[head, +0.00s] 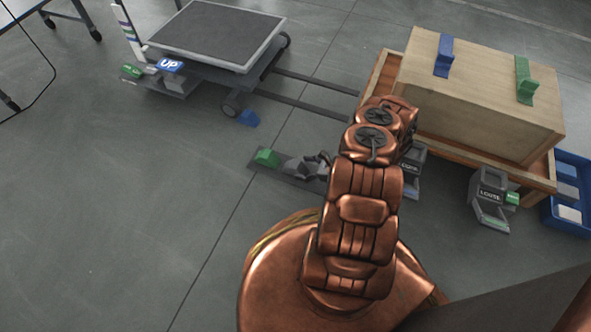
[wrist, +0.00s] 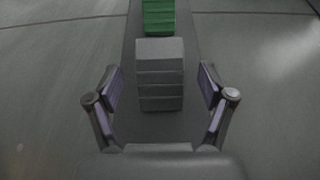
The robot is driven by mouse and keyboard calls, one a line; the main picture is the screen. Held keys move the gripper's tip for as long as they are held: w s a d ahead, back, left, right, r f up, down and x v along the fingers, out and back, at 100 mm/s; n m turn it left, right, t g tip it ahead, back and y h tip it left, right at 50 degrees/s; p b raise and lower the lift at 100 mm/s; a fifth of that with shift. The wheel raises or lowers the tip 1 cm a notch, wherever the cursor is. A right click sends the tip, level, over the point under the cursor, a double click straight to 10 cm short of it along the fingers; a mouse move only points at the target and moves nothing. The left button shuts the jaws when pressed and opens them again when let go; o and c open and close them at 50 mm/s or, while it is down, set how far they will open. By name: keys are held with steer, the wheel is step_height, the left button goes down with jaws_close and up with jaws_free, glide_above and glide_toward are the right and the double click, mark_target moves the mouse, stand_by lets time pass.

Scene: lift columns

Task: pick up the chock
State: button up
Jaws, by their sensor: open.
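A grey ridged block, chock-like (wrist: 160,75), sits on a dark floor strip (head: 285,168). In the wrist view it stands between the two fingers of my gripper (wrist: 160,90), with a gap on each side. My gripper is open and holds nothing. A green chock (wrist: 159,16) lies just beyond the grey block on the same strip; it also shows in the head view (head: 266,157). A blue chock (head: 248,118) lies on the floor by the cart wheel. In the head view my arm hides part of the strip, and my gripper (head: 317,164) shows small.
A lift cart (head: 218,35) with an "UP" sign (head: 170,66) stands at the upper left. A "LOOSE" stand (head: 490,200) and a blue bin (head: 568,216) are at right. The left floor is clear.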

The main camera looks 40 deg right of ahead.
mark_target(285, 166)
steer(key=shift+b+x, duration=1.15)
steer(key=shift+x, duration=2)
steer(key=c, duration=1.4)
